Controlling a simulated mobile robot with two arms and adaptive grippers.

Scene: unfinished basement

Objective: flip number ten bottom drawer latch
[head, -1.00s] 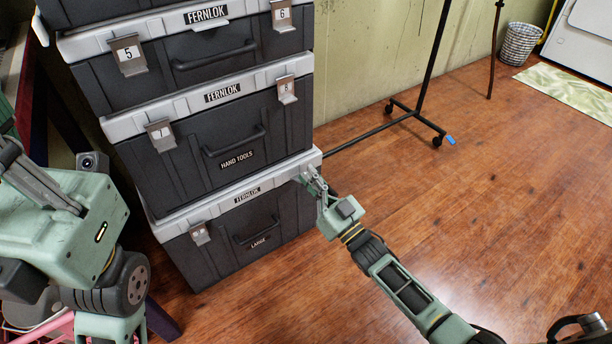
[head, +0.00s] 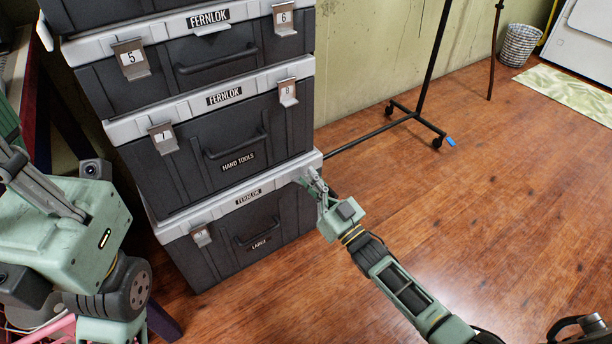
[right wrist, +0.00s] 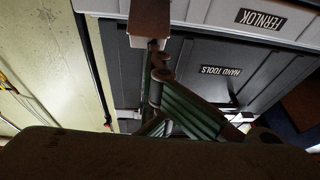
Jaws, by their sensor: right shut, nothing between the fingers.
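The bottom box (head: 222,268), labelled LARGE, stands under the HAND TOOLS box and has a grey lid. Its left latch (head: 202,236) shows at the lid's front edge. Its right latch is hidden behind my right gripper (head: 311,180) in the head view. In the right wrist view, which is upside down, a brownish metal latch plate (right wrist: 150,20) shows at the top beside the lid. The shut, empty fingers of my right gripper (right wrist: 160,62) are close to its edge; I cannot tell if they touch. Its number is not visible. My left gripper (head: 35,185) is at the left, away from the boxes.
Above are the HAND TOOLS box (head: 235,140) with latches seven (head: 163,138) and eight (head: 288,92), and another box with latches five (head: 131,58) and six (head: 284,18). A wheeled black rack (head: 415,115) stands behind.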

